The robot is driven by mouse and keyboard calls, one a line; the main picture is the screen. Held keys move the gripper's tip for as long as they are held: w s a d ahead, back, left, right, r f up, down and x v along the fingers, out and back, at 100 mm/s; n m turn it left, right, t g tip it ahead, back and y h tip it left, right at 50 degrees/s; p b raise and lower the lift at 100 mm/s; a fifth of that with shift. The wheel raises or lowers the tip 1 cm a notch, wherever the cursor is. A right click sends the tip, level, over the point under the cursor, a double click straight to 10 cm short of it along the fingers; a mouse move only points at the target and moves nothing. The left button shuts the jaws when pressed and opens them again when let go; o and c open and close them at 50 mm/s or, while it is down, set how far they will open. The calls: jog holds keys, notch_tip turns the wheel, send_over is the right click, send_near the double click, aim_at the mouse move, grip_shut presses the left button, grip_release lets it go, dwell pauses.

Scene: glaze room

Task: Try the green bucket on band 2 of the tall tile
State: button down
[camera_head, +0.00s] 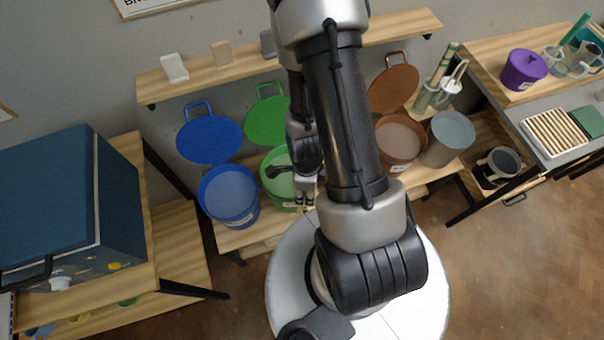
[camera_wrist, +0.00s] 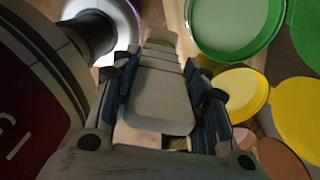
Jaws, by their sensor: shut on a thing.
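The green bucket (camera_head: 277,184) stands on the low wooden bench, partly hidden behind my arm; its pale green contents show. It also shows in the wrist view (camera_wrist: 238,50) at upper right. My gripper (camera_wrist: 160,85) is shut on a pale grey, stepped piece (camera_wrist: 160,103), which looks like the tall tile. The tile's narrower end points away from the wrist, and it appears apart from the bucket in the wrist view. In the head view my gripper (camera_head: 306,182) is at the bucket's right side.
A blue bucket (camera_head: 229,196) stands left of the green one; a brown bucket (camera_head: 400,140) and a grey one (camera_head: 449,138) stand right. A blue lid (camera_head: 210,138) and green lid (camera_head: 267,121) are behind. A shelf above holds small tiles (camera_head: 222,53).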

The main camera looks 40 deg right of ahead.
jog(key=s+p, duration=0.1)
jog(key=p, duration=0.2)
jog(key=s+p, duration=0.1)
jog(key=p, duration=0.2)
jog(key=shift+s+a+r, duration=0.15)
jog(key=shift+a+r, duration=0.05)
jog(key=shift+a, duration=0.15)
